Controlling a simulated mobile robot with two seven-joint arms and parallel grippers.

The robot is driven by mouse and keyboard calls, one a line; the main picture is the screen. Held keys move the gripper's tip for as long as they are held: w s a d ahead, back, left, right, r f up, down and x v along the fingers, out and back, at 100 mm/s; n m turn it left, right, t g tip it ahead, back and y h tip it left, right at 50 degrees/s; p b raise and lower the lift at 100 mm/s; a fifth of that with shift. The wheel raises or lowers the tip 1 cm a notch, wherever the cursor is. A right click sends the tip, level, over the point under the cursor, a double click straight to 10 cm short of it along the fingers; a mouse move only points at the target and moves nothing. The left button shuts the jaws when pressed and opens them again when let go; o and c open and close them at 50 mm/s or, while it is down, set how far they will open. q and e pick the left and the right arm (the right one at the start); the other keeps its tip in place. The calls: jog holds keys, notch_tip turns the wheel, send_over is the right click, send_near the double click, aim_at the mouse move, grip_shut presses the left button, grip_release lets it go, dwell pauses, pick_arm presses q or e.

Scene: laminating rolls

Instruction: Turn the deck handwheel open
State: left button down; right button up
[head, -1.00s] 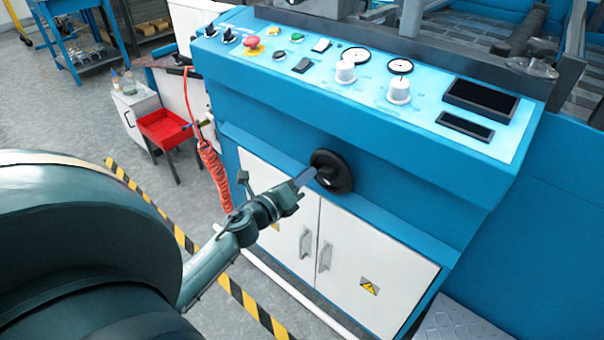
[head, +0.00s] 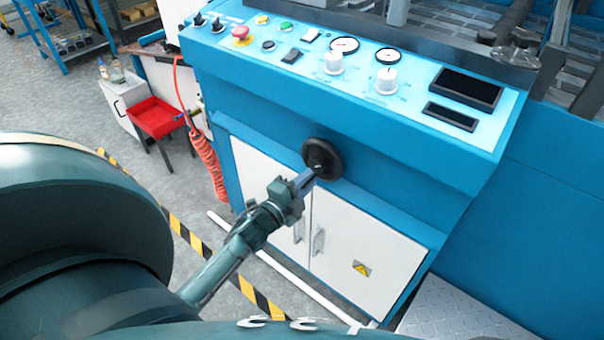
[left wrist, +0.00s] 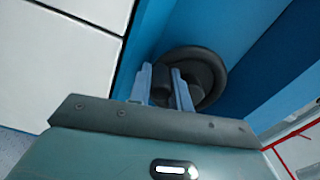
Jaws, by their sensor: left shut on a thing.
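The deck handwheel (head: 334,157) is a black round wheel on the blue front of the machine, below the sloping control panel. In the left wrist view the handwheel (left wrist: 213,68) lies straight ahead, its near part between the fingers. My left gripper (head: 311,177) reaches the wheel from the lower left and is shut on its hub or knob; the exact grip is partly hidden by the fingers. The fingers of the left gripper (left wrist: 168,88) also show in the left wrist view, on either side of the black part. My right gripper is not in view.
The control panel (head: 300,75) with knobs, gauges and a red emergency button (head: 241,33) juts out above the wheel. White cabinet doors (head: 365,245) are below it. A red coiled hose (head: 208,165) hangs to the left, near a red tray (head: 155,117). A metal plate (head: 450,312) lies lower right.

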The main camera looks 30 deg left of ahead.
aim_at(327, 180)
pick_arm(q)
jog(key=shift+d+n, duration=0.3)
jog(key=shift+n, duration=0.3)
jog(key=shift+s+d+n+p, duration=0.1)
jog(key=shift+d+n+p, duration=0.3)
jog(key=shift+n+p, duration=0.4)
jog(key=d+n+p, duration=0.1)
jog(key=n, duration=0.1)
jog(key=shift+d+n, duration=0.1)
jog(key=shift+n, duration=0.3)
jog(key=shift+s+d+r+n+p, duration=0.1)
jog(key=shift+d+n+p, duration=0.15)
jog(key=shift+n, duration=0.25)
jog(key=shift+w+d+r+n+p, duration=0.1)
jog(key=shift+d+n+p, duration=0.1)
jog(key=shift+n+p, duration=0.25)
jog(key=shift+s+d+n+p, duration=0.1)
jog(key=shift+d+n+p, duration=0.1)
jog(key=shift+n, duration=0.35)
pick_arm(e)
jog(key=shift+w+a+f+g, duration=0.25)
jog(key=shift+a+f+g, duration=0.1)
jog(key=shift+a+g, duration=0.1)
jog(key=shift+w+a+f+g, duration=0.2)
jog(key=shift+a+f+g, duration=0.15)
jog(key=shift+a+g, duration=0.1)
